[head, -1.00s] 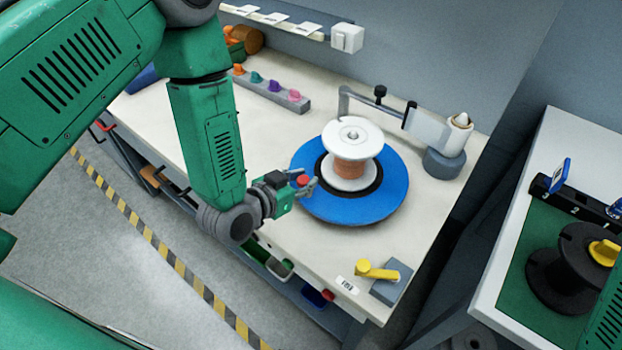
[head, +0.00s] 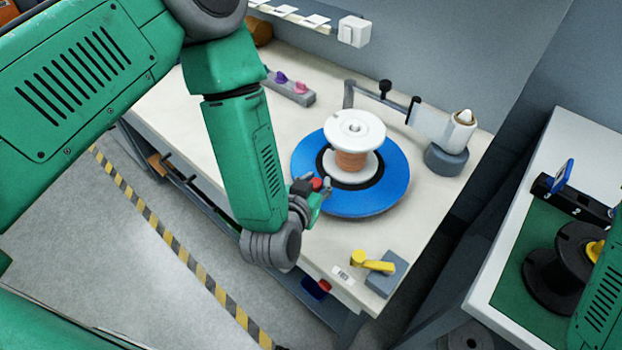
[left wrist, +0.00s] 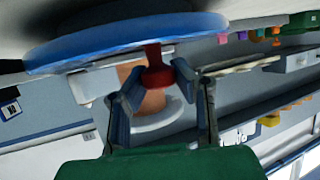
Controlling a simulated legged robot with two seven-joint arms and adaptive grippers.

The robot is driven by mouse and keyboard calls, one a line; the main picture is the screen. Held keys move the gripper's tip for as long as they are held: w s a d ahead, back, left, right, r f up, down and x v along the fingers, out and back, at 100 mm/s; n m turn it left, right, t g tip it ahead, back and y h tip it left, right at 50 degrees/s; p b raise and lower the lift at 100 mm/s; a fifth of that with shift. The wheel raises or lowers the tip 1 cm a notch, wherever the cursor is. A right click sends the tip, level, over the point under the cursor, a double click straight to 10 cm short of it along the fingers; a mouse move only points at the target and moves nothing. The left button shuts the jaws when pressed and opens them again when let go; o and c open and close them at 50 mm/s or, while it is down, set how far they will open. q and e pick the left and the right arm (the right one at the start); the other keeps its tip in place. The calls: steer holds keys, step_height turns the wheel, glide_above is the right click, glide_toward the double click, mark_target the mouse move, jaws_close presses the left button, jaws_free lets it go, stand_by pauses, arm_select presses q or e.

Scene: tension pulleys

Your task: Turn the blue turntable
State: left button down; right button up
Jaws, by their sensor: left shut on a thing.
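The blue turntable (head: 372,206) lies flat on the pale workbench. It bears a white spool (head: 352,126) wound with copper-coloured wire. A red knob (head: 317,184) stands at its left rim, partly hidden by my gripper. My left gripper (head: 318,190) is shut on this knob, at the turntable's near left edge. In the left wrist view the red knob (left wrist: 155,72) is between the two fingers of my gripper (left wrist: 158,82). The turntable's blue rim (left wrist: 120,42) runs across the top there. My right gripper is outside the views.
A grey arm with a white roll (head: 463,132) stands behind the turntable. A yellow lever on a grey block (head: 388,276) sits at the bench's near right corner. A second table (head: 478,296) at right holds a black spool (head: 563,270). A grey peg rack (head: 290,89) lies further back.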

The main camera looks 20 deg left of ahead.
arm_select(q)
steer(key=shift+d, duration=0.1)
stand_by(0.4)
steer(key=c, duration=1.3)
jaws_free()
steer(key=shift+o, duration=0.2)
steer(key=shift+s+r, duration=0.15)
steer(key=shift+s, duration=0.15)
steer(key=v, duration=1.1)
steer(key=shift+s+d, duration=0.1)
